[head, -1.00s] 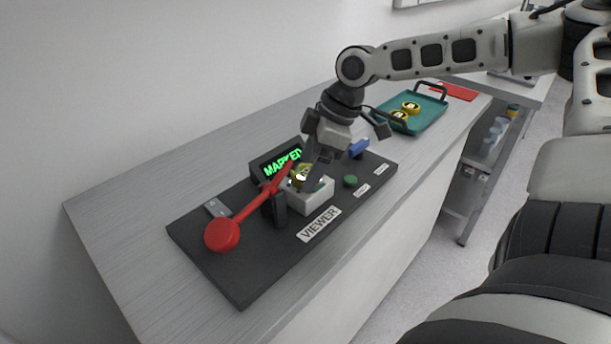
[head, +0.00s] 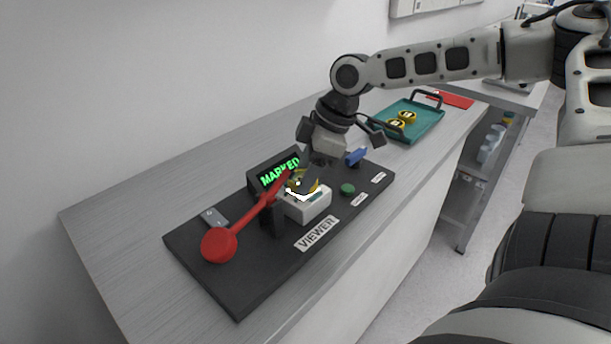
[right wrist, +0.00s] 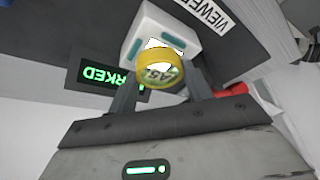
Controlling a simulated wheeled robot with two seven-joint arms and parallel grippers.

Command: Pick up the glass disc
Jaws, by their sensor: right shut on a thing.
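The glass disc (right wrist: 158,68) has a yellow rim and a bright, partly lettered face. My right gripper (right wrist: 160,85) is shut on it in the right wrist view. In the head view the disc (head: 301,182) shows just above the white block of the viewer (head: 308,204), partly hidden by the fingers of my right gripper (head: 306,178). I cannot tell whether the disc still touches the block. The viewer's screen (head: 280,173) reads MARKED in green. My left gripper is not in view.
A red lever (head: 220,244) slants across the dark base (head: 240,285) beside the block. A green button (head: 347,189) and a blue part (head: 356,156) sit to the right. A teal tray (head: 425,125) with yellow-rimmed discs stands farther back, near a red sheet (head: 452,99).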

